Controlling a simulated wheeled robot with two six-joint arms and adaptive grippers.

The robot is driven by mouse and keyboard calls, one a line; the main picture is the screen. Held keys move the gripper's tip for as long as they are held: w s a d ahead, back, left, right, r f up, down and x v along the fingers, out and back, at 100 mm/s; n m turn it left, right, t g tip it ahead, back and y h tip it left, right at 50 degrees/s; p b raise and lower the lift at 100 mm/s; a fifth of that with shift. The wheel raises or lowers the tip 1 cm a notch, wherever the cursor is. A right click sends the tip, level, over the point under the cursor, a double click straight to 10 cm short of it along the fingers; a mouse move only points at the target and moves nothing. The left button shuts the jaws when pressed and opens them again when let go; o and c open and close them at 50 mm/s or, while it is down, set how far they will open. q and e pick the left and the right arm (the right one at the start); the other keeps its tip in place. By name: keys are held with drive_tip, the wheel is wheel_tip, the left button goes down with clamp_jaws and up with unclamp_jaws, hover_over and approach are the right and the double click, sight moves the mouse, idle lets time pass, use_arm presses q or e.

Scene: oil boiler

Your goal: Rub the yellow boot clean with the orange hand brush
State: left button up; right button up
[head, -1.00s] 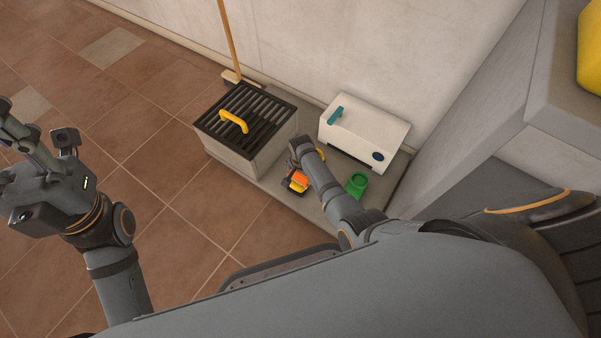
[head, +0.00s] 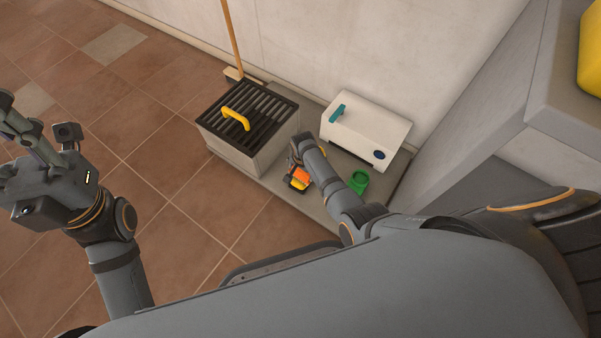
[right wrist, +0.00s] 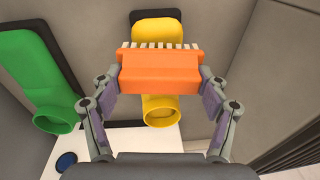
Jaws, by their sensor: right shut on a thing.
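The orange hand brush (right wrist: 160,72) is clamped between the two fingers of my right gripper (right wrist: 160,86), its pale bristles pointing away from the gripper. The yellow boot (right wrist: 158,28) lies behind the brush in the right wrist view; its round opening (right wrist: 162,112) shows below the brush and its middle is hidden. Whether the bristles touch the boot I cannot tell. In the head view the brush (head: 301,175) overlaps the small yellow boot (head: 299,185), and my right arm partly covers the spot. My left gripper (head: 18,140) hangs at the left edge, away from both; its fingertips are partly cut off.
A green boot (head: 358,182) lies just right of my right arm; it also shows in the right wrist view (right wrist: 40,80). Tiled floor (head: 160,170) is clear.

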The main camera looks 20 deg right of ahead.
drive_tip(key=shift+w+d, duration=0.3)
drive_tip(key=shift+d, duration=0.15)
drive_tip(key=shift+s+a+r+p, duration=0.1)
drive_tip(key=shift+s+a+p, duration=0.5)
drive_tip(key=shift+a+p, duration=0.1)
drive_tip(key=shift+s+a, duration=0.25)
drive_tip(key=shift+s, duration=0.05)
drive_tip(key=shift+w+d+f+b, duration=0.2)
drive_tip(key=shift+w+d+b, duration=0.15)
drive_tip(key=shift+w+d, duration=0.55)
drive_tip(key=shift+d, duration=0.05)
drive_tip(key=shift+c, duration=0.6)
drive_tip(key=shift+s+a+r+p, duration=0.15)
drive_tip(key=shift+s+a+p, duration=0.45)
drive_tip(key=shift+a+p, duration=0.1)
drive_tip(key=shift+s+a, duration=0.25)
drive_tip(key=shift+a, duration=0.05)
drive_tip(key=shift+w+d, duration=0.45)
drive_tip(key=shift+d, duration=0.05)
